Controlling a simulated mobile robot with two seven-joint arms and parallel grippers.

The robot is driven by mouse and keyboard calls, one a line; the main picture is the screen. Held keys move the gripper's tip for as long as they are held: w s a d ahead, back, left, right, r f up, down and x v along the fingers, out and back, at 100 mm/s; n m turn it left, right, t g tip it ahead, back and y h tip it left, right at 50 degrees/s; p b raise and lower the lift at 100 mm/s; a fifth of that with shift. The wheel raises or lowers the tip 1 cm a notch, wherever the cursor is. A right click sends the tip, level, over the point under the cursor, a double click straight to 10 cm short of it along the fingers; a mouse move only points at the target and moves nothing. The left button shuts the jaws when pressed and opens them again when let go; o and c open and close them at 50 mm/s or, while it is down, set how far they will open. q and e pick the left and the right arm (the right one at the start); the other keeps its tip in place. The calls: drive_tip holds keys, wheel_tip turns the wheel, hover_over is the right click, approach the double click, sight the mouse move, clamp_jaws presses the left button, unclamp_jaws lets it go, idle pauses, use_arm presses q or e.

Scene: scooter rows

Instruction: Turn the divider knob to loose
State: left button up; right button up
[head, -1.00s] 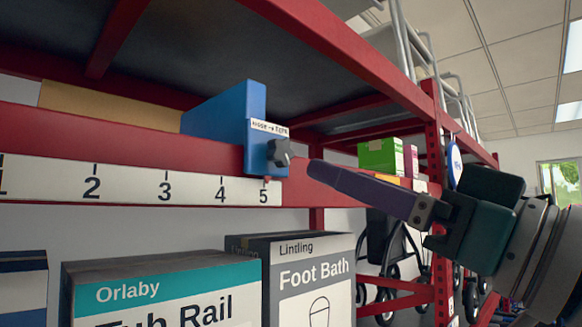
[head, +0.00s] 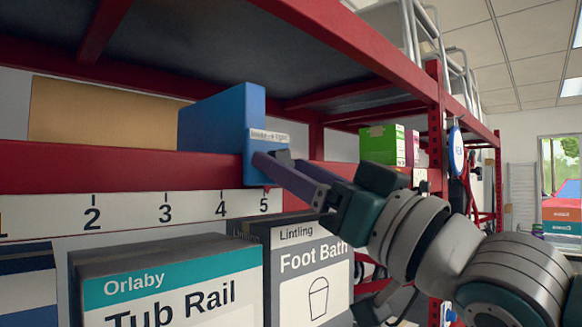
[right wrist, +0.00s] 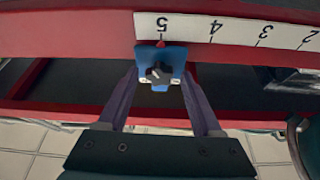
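The blue divider (head: 222,118) stands on the red shelf beam above the 5 of the number strip. Its front plate carries a small white label (head: 269,136) reading loose to tight. The dark knob (right wrist: 159,73) is on that plate; in the head view it is mostly hidden behind my right gripper (head: 275,168). In the right wrist view, my right gripper (right wrist: 161,80) is open, one purple finger on each side of the knob. Gaps show between the fingers and the knob. My left gripper is not in view.
The white number strip (head: 140,213) runs along the beam below the divider. Tub Rail (head: 180,300) and Foot Bath (head: 318,285) boxes stand below it. A tan box (head: 95,112) lies left of the divider. A red upright post (head: 436,130) stands to the right.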

clamp_jaws()
idle(0.3)
